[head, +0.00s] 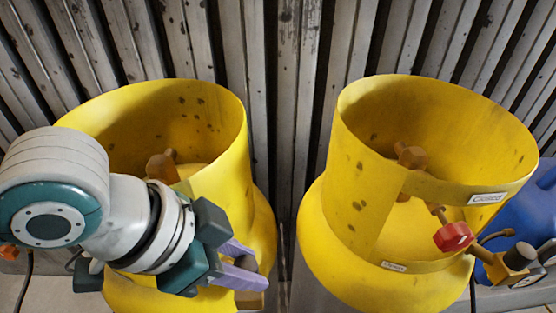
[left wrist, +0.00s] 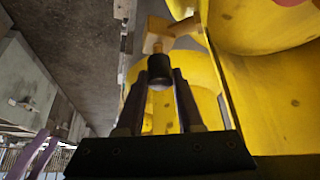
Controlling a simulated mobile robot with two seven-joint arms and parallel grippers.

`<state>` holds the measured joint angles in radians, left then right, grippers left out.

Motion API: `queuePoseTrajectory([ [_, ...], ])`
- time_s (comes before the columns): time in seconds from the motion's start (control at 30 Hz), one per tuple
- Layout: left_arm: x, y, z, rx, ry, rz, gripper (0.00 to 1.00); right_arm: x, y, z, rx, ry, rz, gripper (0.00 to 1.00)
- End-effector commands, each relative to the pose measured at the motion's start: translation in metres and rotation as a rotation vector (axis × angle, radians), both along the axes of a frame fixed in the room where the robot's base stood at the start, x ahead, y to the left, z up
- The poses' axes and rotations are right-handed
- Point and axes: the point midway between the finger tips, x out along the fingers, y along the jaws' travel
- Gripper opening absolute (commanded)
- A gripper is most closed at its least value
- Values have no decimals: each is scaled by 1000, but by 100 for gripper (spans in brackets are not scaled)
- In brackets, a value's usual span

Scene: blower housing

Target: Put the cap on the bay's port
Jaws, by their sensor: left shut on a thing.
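My left gripper (head: 252,265) is low at the front of the left yellow housing (head: 215,115), its purple fingers pointing right. In the left wrist view my left gripper (left wrist: 161,84) is shut on a dark, short cylindrical cap (left wrist: 160,66). I cannot tell whether cap and stem touch. Purple finger-like shapes (left wrist: 40,158) at the wrist view's lower left may be my right gripper.
A second yellow housing (head: 345,215) stands on the right, with a brass valve, a red knob (head: 453,237) and white labels. A blue container (head: 530,207) is at the far right. Grey metal slats (head: 290,60) stand behind. Yellow walls are close to the right of my left fingers.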

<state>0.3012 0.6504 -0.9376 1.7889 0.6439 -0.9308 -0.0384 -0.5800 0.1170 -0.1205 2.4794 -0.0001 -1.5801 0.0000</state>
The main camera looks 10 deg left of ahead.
Motion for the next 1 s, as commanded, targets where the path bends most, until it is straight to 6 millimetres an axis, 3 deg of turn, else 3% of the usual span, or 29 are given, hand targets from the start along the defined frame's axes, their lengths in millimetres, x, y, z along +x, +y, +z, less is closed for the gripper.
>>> queuePoseTrajectory([
  [0.93,0,0,-22,0,0,0,0,0,-2,-13,-5,-1,4,100],
  [0.97,0,0,-22,0,0,0,39,0,-2,-13,-5,-1,4,100],
  [1.0,0,0,-22,0,0,0,44,0,-2,-13,-5,-1,4,100],
])
